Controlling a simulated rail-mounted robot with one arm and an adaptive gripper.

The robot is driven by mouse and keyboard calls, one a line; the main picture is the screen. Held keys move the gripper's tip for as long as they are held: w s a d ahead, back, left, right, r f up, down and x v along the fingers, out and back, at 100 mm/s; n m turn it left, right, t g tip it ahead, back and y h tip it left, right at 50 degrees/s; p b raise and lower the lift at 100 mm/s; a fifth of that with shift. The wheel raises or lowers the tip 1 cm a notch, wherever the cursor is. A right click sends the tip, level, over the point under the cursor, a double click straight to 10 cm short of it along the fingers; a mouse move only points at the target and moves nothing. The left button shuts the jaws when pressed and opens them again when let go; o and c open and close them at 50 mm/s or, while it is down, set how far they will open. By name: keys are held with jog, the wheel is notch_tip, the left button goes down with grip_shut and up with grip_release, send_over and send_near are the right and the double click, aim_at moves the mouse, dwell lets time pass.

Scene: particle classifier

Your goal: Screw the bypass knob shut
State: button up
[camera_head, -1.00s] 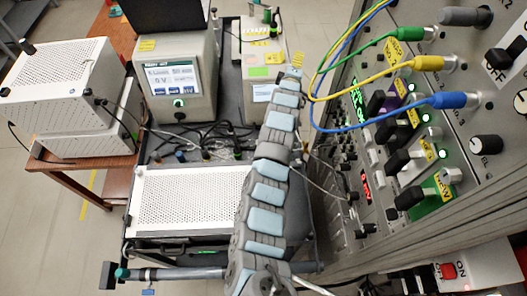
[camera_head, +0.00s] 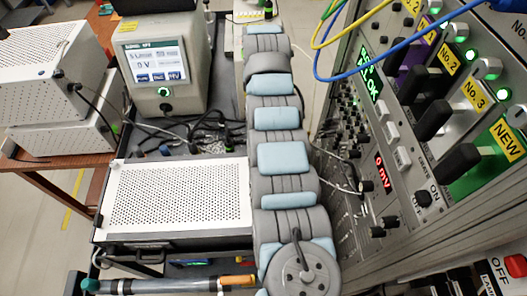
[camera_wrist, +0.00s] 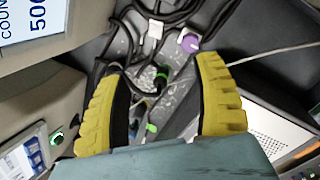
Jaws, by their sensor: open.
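My gripper (camera_wrist: 160,64) is open in the wrist view, its two yellow ribbed fingers spread wide with nothing held between them. Beyond the fingers, a purple-topped round fitting (camera_wrist: 189,42) and a green-tipped fitting (camera_wrist: 161,78) show among black cables on a grey surface. Another green-tipped fitting (camera_wrist: 151,128) shows nearer the palm. I cannot tell which of these, if any, is the bypass knob. In the head view, small fittings, one of them blue (camera_head: 165,150), stand behind the perforated white box. The fingers cannot be made out in the head view.
The perforated white box (camera_head: 175,200) lies left of my arm. A grey unit with a lit screen (camera_head: 158,65) stands behind it. A tall instrument panel (camera_head: 440,110) with cables and switches stands close on the right. Loose cables (camera_head: 205,130) cross the cart.

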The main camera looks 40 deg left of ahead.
jog(key=shift+n+g+h, duration=0.4)
jog(key=shift+n+h, duration=0.2)
jog(key=shift+h, duration=0.1)
jog(key=d+f, duration=0.1)
jog(key=f, duration=0.5)
jog(key=s+f+b, duration=0.1)
jog(key=f, duration=0.4)
jog(key=s+d+f+b, duration=0.1)
jog(key=f, duration=0.5)
jog(key=shift+s+d+f, duration=0.25)
jog(key=shift+d+f, duration=0.05)
jog(key=c, duration=1.2)
